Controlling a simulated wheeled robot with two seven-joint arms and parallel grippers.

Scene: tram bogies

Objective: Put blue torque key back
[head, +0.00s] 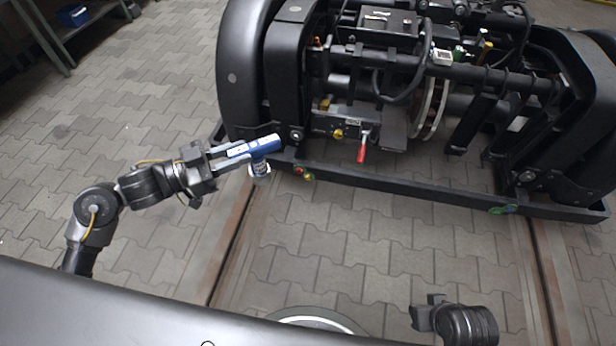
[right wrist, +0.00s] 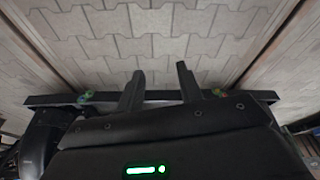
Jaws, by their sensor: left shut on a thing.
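The blue torque key (head: 264,145) has a blue body with a pale label and a silver and blue round end hanging below it. My left gripper (head: 238,153) is shut on it and holds it beside the left end of the bogie's front bar. I cannot tell whether the key touches the bar. My right gripper (head: 424,313) is low at the right in the head view. In the right wrist view its two fingers (right wrist: 160,86) stand apart with nothing between them. The key's holding place cannot be made out.
The dark bogie (head: 450,75) fills the upper right, with a red-handled lever (head: 362,152) and a yellow knob (head: 338,134). Its long front bar (head: 420,190) carries small coloured fittings. A blue bin (head: 74,15) sits on a shelf at upper left. Open paving lies in front.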

